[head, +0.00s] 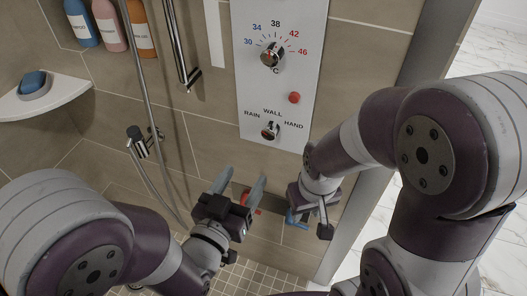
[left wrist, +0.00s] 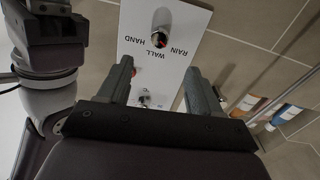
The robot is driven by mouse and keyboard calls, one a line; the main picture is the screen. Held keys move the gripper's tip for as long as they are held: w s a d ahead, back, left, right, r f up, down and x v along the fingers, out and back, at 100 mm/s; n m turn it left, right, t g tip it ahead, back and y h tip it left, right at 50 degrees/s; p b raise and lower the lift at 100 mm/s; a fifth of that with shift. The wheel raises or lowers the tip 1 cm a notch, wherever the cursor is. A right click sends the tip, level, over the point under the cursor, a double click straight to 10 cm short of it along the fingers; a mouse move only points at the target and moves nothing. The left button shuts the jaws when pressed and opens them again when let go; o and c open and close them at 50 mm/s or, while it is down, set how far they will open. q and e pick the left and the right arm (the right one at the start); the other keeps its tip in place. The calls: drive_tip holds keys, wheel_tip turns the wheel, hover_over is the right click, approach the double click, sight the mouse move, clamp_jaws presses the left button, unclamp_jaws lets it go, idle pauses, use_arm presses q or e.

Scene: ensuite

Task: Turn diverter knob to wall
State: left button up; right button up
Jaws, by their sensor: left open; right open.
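The diverter knob (head: 270,131) is a small chrome knob low on the white shower panel (head: 256,94). The labels RAIN, WALL and HAND arc over it, and I cannot clearly tell which one it points at. It also shows in the left wrist view (left wrist: 161,30), upside down, beyond the fingertips. My left gripper (head: 241,183) is open and empty, below the knob and apart from it. Its two fingers also show in the left wrist view (left wrist: 157,68). My right gripper (head: 309,214) is open, lower right of the panel, with its fingers partly hidden.
A temperature dial (head: 271,57) and a red button (head: 294,97) sit above the knob. A hand shower hose and rail (head: 181,45) are on the left. A corner shelf (head: 45,98) and bottles (head: 110,24) are further left.

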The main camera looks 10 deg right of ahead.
sight(268, 136)
use_arm(q)
drive_tip(key=x, duration=1.2)
drive_tip(key=shift+w+d+r+p, duration=0.15)
drive_tip(key=shift+w+d+p, duration=0.05)
drive_tip(key=shift+w+p, duration=0.1)
drive_tip(key=shift+s, duration=0.1)
drive_tip(key=c, duration=1)
